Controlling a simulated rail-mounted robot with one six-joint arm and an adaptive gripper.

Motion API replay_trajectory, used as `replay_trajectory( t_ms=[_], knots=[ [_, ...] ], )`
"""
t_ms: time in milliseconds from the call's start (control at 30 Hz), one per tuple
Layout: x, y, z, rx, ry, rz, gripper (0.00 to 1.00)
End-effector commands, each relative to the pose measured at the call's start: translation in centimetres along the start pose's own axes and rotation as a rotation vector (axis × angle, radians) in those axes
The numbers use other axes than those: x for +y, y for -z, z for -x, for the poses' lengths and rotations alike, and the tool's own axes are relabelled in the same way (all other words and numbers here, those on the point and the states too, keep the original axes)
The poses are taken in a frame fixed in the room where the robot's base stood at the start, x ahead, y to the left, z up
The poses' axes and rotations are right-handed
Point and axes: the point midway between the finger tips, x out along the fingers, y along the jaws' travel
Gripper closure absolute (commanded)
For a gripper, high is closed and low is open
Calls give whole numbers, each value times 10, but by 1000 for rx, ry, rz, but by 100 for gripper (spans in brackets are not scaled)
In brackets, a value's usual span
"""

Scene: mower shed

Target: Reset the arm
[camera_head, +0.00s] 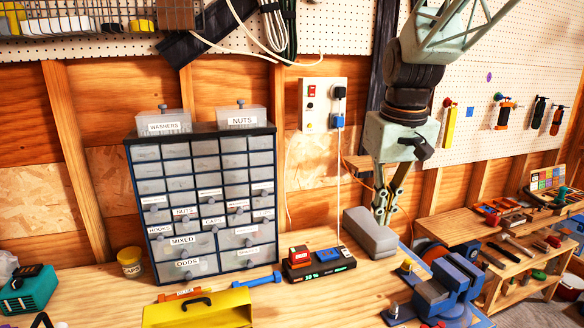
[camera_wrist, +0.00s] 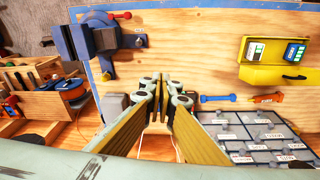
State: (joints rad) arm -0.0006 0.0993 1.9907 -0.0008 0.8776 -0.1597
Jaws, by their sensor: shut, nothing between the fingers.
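My gripper (camera_head: 384,220) hangs pointing down over the right part of the workbench, in front of the pegboard wall. Its fingers are closed together and hold nothing. In the wrist view my gripper (camera_wrist: 160,84) shows its two fingers meeting at the tips above the bench top. A grey block-shaped object (camera_head: 370,233) lies on the bench beside and behind the fingertips; I cannot tell whether they touch it.
The workbench (camera_head: 220,284) carries a drawer cabinet (camera_head: 205,205), a charger with batteries (camera_head: 318,264), a yellow toolbox (camera_head: 198,309) and a blue vise (camera_head: 442,294). A wall power box (camera_head: 323,105) has a hanging cable. A lower tool bench (camera_head: 490,235) stands at right.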

Motion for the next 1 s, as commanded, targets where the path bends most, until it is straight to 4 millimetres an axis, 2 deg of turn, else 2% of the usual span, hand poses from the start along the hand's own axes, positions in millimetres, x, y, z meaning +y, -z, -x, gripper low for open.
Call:
replay_trajectory(
  t_ms=[500, 1000],
  knots=[
    [-14, -84, 32, 42, -6, -39, 100],
    [-27, -168, 46, 81, -10, -76, 100]
  ],
)
